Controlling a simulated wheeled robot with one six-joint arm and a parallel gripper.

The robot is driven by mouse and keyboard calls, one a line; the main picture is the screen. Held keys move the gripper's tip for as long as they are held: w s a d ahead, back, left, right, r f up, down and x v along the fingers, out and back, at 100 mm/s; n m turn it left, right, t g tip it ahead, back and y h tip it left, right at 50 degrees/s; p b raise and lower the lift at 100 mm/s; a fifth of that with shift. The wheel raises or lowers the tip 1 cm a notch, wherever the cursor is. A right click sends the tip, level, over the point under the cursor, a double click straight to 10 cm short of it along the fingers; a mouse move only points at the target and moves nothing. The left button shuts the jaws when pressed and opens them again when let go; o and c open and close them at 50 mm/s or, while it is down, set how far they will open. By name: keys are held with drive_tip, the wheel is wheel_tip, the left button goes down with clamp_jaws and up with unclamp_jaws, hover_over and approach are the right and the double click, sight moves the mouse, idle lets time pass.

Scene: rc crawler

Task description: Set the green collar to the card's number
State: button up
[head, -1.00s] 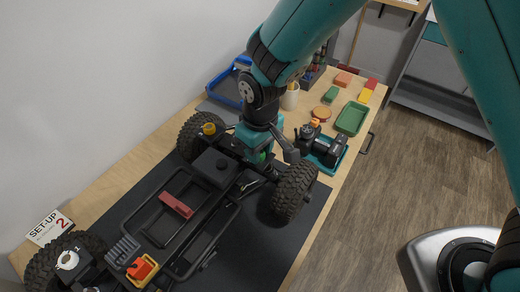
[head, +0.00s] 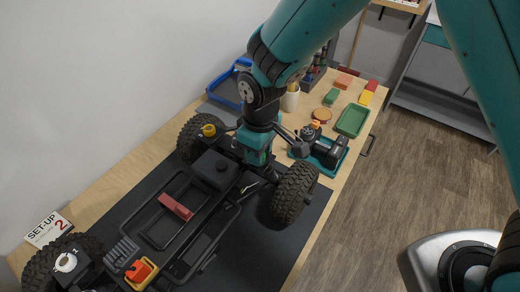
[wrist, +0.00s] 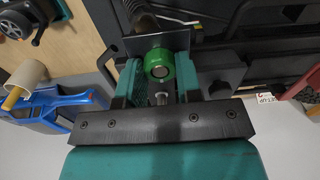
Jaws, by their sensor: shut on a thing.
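The green collar (wrist: 160,65) sits between the fingers of my gripper (wrist: 157,82) in the wrist view. The fingers are shut on its sides. Its round face with a grey centre shows, but I cannot read any setting on it. The white card (head: 48,229) reads "SET-UP" with a red 2 and stands at the lower left. It also shows small in the wrist view (wrist: 266,98).
The black crawler (head: 206,214) with large tyres (head: 295,193) fills the bench's dark mat. A teal tray (head: 320,155) with a dark tool, a green tray (head: 352,121) and a blue bin (head: 226,88) stand beyond.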

drive_tip(key=o, duration=0.9)
drive_tip(key=shift+o, duration=0.2)
wheel_tip(320, 180, up, 18)
drive_tip(key=b, duration=0.2)
drive_tip(key=shift+w+d+f+b, duration=0.2)
drive_tip(key=shift+d+f+b, duration=0.1)
drive_tip(key=shift+b, duration=0.1)
drive_tip(key=s+d+r+m+y, duration=0.1)
drive_tip(key=s+d+m+y, duration=0.1)
drive_tip(key=s+d, duration=0.3)
drive_tip(key=s+d+r+m+y, duration=0.1)
drive_tip(key=s+d+m, duration=0.1)
drive_tip(key=s+d, duration=0.4)
drive_tip(key=s, duration=0.5)
drive_tip(key=shift+s+y, duration=0.35)
drive_tip(key=shift+y, duration=0.05)
